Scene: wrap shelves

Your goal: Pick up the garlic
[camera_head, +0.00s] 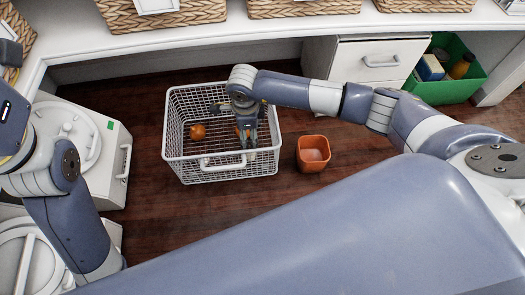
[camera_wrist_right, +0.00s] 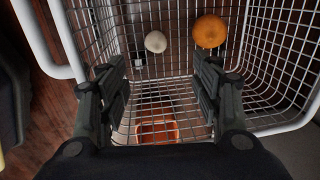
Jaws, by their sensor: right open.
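A small, pale garlic bulb (camera_wrist_right: 155,41) lies in a white wire basket (camera_head: 228,173) on the floor; I cannot make it out in the head view. An orange round item (camera_head: 198,131) lies in the basket too, and it shows beside the garlic in the wrist view (camera_wrist_right: 209,31). My right gripper (camera_head: 245,140) points down into the basket, to the right of the orange item in the head view. Its fingers are apart and empty in the wrist view (camera_wrist_right: 160,78), with the garlic beyond the tips. My left arm shows at the left edge, its gripper out of view.
An orange square pot (camera_head: 313,153) stands on the floor just right of the basket. It seems to show through the mesh in the wrist view (camera_wrist_right: 157,132). A white drawer unit (camera_head: 365,62) and a green crate (camera_head: 475,80) stand behind. The basket rim surrounds my gripper.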

